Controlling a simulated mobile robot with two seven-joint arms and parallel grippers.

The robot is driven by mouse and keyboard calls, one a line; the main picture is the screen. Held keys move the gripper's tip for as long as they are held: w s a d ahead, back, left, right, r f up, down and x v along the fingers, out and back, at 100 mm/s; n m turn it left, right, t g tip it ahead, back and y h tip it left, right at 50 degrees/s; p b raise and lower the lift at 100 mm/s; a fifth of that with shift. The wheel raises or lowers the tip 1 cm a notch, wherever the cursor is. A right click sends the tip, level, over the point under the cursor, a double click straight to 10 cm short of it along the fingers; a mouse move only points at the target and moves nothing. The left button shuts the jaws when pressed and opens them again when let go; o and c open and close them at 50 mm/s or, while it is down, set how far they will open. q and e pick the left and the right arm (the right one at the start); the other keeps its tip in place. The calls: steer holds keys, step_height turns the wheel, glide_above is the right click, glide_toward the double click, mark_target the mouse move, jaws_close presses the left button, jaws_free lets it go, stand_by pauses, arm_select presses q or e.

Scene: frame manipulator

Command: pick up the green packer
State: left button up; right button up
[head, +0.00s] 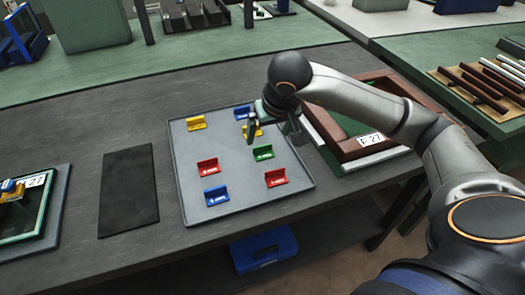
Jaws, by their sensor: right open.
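The green packer (263,153) is a small L-shaped piece on the grey tray (185,160), in the right half of the tray. My right gripper (253,126) is above the back right part of the tray, farther back than the green packer and apart from it. My left gripper is not in view.
Other packers share the tray: yellow (195,122), red (208,166), red (276,178) and blue (216,195). A brown and white frame (335,145) labelled F 27 lies right of the tray. A black mat (129,190) lies to the left. A blue case (263,249) is below.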

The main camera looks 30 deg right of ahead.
mark_target(263, 146)
steer(key=x, duration=0.3)
steer(key=a+x, duration=0.1)
steer(key=x, duration=0.1)
steer(key=shift+d+f, duration=0.1)
steer(key=shift+f, duration=0.3)
steer(key=shift+c, duration=0.2)
steer(key=c, duration=1.4)
